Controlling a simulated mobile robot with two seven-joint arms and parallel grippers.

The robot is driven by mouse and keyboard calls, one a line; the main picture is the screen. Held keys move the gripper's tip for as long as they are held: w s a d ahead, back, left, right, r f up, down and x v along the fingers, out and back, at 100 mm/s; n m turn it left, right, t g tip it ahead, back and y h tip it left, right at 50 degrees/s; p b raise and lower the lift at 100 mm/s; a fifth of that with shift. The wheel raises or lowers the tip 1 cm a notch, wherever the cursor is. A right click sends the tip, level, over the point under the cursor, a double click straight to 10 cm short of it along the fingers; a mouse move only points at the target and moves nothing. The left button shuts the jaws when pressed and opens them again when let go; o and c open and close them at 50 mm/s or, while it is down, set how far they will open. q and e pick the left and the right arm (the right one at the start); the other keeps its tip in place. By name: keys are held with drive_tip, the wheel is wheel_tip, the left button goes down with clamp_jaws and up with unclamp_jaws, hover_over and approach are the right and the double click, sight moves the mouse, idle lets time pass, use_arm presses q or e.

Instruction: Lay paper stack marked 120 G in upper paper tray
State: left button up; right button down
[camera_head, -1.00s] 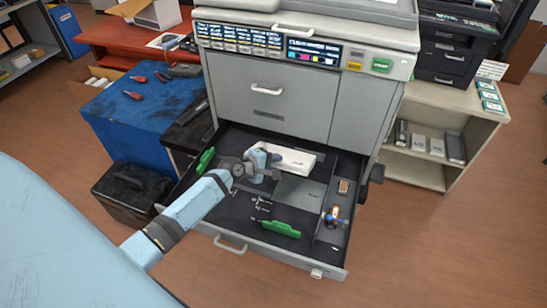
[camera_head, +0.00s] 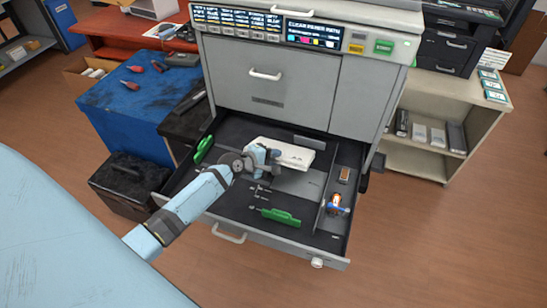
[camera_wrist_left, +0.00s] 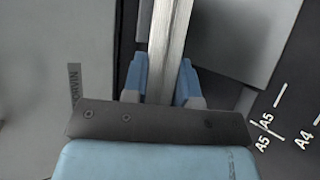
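A white paper stack (camera_head: 288,154) is at the back of the open paper tray (camera_head: 320,239); a mark on it is too small to read. My left gripper (camera_head: 266,160) is at the stack's left end. In the left wrist view, my left gripper (camera_wrist_left: 164,82) has a blue finger on each side of the stack's pale edge (camera_wrist_left: 170,35) and is shut on it. I cannot tell whether the stack rests on the tray floor. My right gripper is not in view.
The tray holds a green guide (camera_head: 281,217) at the front, another green guide (camera_head: 203,150) at the left, and small parts (camera_head: 336,205) in a right-hand compartment. The grey printer front (camera_head: 270,85) rises behind. A blue cabinet (camera_head: 130,100) stands at left.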

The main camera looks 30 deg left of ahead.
use_arm(q)
drive_tip(key=o, duration=0.5)
drive_tip(key=shift+r, duration=0.1)
drive_tip(key=p+v, duration=0.3)
drive_tip(key=v, duration=0.3)
idle(0.4)
idle(0.4)
